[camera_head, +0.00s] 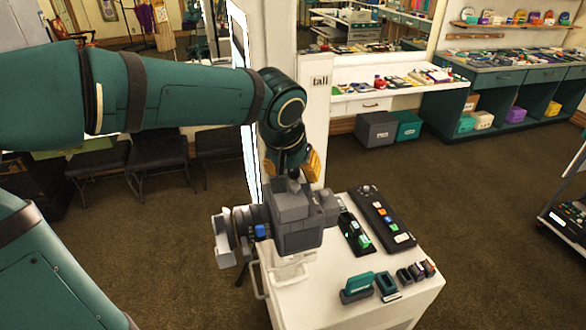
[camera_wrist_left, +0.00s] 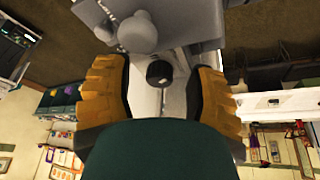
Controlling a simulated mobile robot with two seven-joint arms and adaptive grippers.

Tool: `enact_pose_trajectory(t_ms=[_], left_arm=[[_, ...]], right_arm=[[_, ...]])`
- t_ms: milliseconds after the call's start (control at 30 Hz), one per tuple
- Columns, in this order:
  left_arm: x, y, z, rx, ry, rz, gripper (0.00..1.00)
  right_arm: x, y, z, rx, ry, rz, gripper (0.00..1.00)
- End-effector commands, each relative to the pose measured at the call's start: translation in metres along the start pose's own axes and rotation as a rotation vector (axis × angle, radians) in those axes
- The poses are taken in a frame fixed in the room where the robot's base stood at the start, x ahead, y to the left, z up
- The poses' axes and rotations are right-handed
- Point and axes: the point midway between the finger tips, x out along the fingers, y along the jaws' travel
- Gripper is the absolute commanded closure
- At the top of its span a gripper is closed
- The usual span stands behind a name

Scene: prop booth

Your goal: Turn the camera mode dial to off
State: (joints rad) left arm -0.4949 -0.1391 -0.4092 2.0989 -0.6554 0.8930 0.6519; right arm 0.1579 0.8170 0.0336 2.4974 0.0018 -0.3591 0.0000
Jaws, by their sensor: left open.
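The grey camera (camera_head: 297,215) stands at the left end of a white cart, its lens pointing left. Its body also shows at the top of the left wrist view (camera_wrist_left: 185,22). My left gripper (camera_head: 298,168), with yellow fingers, is just above and behind the camera's top. In the wrist view the left gripper (camera_wrist_left: 160,98) is open. A small dark round knob (camera_wrist_left: 158,73) shows between its fingers, apart from both. A grey round knob (camera_wrist_left: 138,35) shows beyond the fingertips. I cannot tell which knob is the mode dial or read its setting. My right gripper is not in view.
A white post (camera_head: 315,120) stands close behind the gripper.

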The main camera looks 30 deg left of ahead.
Motion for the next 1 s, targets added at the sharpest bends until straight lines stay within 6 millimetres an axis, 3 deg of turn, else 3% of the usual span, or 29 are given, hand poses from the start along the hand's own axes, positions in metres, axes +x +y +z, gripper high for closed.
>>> enact_pose_trajectory(t_ms=[167,300,333,667,1000], left_arm=[[0.0,0.0,0.0,0.0,0.0,0.0,0.45],[0.0,0.0,0.0,0.0,0.0,0.0,0.94],[0.0,0.0,0.0,0.0,0.0,0.0,1.0],[0.001,0.0,0.0,-0.022,0.0,-0.009,1.0],[0.003,0.001,0.001,-0.201,0.005,-0.084,1.0]], right_arm=[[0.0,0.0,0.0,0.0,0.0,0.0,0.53],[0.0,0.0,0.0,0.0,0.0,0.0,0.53],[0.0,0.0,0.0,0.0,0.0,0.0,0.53],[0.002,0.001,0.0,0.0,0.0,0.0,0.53],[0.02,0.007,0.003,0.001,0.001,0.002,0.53]])
